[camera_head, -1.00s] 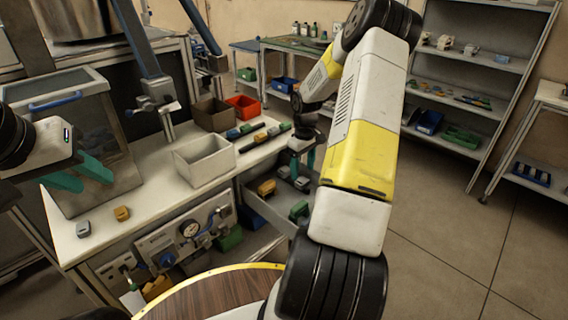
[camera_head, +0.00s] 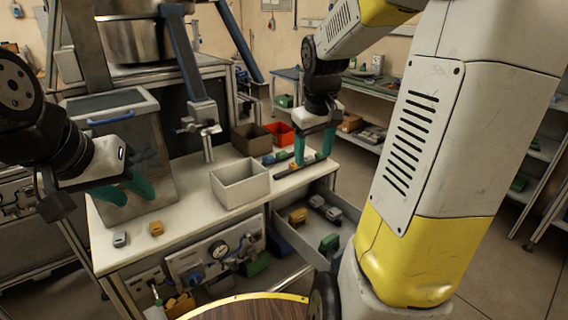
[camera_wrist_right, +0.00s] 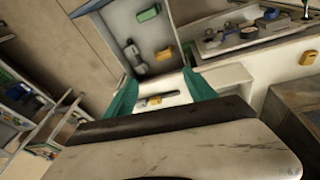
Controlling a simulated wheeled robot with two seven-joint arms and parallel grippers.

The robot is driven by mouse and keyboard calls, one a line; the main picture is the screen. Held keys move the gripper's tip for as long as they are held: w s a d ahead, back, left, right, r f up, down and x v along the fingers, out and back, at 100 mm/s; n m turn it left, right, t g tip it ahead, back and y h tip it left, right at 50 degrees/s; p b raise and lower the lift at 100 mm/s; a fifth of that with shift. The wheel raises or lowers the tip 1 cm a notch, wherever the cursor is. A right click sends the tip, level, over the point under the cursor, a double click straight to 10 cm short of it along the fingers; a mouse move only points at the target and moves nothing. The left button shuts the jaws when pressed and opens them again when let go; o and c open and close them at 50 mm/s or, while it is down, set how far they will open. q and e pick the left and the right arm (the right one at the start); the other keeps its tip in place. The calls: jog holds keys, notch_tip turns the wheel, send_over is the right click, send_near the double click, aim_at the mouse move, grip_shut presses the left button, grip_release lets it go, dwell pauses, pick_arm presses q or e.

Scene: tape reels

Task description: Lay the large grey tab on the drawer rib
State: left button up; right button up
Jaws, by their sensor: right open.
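The open drawer (camera_head: 345,207) holds two grey tabs (camera_head: 317,200) (camera_head: 333,214), a yellow block (camera_head: 297,215) and a green one (camera_head: 329,243). A grey tab (camera_head: 120,239) also lies on the bench front. I cannot tell which grey one is the large tab, and no rib stands out clearly. My right gripper (camera_head: 314,158) is open above the row of coloured pieces on the bench's right end. In the right wrist view, a yellow and dark piece (camera_wrist_right: 155,100) shows between its fingers, not gripped. My left gripper (camera_head: 124,192) is open and empty above the bench's left part.
A pale open box (camera_head: 240,184) stands mid-bench, with a brown box (camera_head: 251,138) and a red bin (camera_head: 280,132) behind. A yellow tab (camera_head: 156,228) lies at the bench front. A clear-sided case (camera_head: 122,150) stands at left. My right forearm covers much of the right side.

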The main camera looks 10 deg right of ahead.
jog(key=s+a+r+m+t+y, duration=0.1)
jog(key=s+a+r, duration=0.1)
jog(key=s+a, duration=0.2)
jog(key=s+a+r+m+t+y, duration=0.1)
jog(key=s+a, duration=0.4)
jog(key=s, duration=0.6)
notch_tip(320, 180, up, 2)
jog(key=shift+a+r+t+y, duration=0.1)
jog(key=shift+a+t+y, duration=0.1)
jog(key=shift+t+y, duration=0.35)
jog(key=shift+s+d, duration=0.1)
jog(key=shift+d, duration=0.05)
